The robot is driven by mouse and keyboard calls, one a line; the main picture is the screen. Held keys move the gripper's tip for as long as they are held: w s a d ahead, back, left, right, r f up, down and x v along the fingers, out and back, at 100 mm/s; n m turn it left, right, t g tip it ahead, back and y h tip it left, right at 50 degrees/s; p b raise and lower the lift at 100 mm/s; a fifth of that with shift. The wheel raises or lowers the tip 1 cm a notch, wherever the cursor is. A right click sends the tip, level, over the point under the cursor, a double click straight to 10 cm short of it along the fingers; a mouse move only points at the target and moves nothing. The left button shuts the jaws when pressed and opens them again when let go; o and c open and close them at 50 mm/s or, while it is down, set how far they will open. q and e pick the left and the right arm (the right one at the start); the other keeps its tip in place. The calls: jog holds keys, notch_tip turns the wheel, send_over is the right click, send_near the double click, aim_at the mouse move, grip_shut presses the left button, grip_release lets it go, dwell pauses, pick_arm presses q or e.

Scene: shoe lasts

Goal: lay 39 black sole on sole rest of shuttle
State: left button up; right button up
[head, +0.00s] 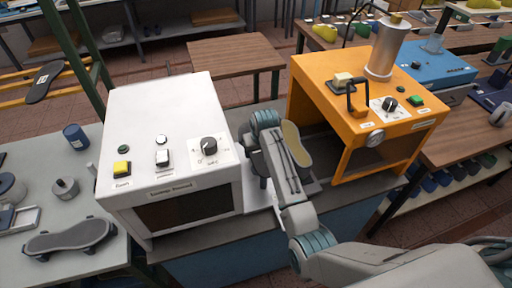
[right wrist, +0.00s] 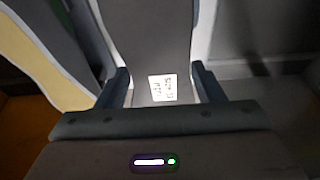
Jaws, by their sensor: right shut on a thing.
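In the right wrist view my right gripper (right wrist: 163,88) is shut on a dark grey-black sole (right wrist: 150,35). The sole has a white label between the fingers; its print is too small to read. In the head view my right arm reaches over the light shuttle plate (head: 262,196) between the two machines and hides the fingertips and most of the sole. A cream, sole-shaped surface (head: 297,143) stands just right of the arm; it also shows at the left in the right wrist view (right wrist: 38,50). I cannot tell whether the held sole touches the shuttle. My left gripper is out of view.
A white machine (head: 165,110) with knob and buttons stands left of the shuttle. An orange machine (head: 330,72) with a metal cylinder stands right. A grey wheeled piece (head: 70,237) lies on the left table. A black sole (head: 44,82) lies on the yellow rack at far left.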

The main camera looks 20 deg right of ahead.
aim_at(258, 154)
jog(key=shift+f, duration=0.4)
dwell(0.4)
jog(key=o, duration=1.3)
jog(key=shift+r+p, duration=0.55)
jog(key=shift+r, duration=2.95)
